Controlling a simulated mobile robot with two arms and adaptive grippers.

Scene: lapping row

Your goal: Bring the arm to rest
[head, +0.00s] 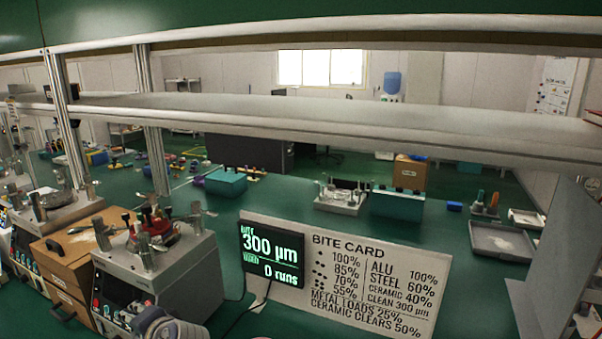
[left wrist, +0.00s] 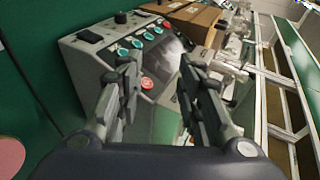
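In the left wrist view my left gripper (left wrist: 160,80) has its two fingers spread apart, with nothing held between them. Beyond the fingers is the front of a grey lapping machine (left wrist: 90,48) with teal knobs and a red button (left wrist: 147,83). I cannot tell the gap between fingertips and machine. In the head view a grey rounded part at the bottom edge, in front of the nearest lapping machine (head: 195,262), looks like part of my left arm; its fingers cannot be made out there. My right gripper is in neither view.
A sign reading BITE CARD (head: 350,294) and a black display (head: 272,257) stand on the green bench right of the machine. A cardboard box (head: 75,254) stands left of it. A grey shelf (head: 330,118) spans above. A grey tray (head: 500,240) lies at right.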

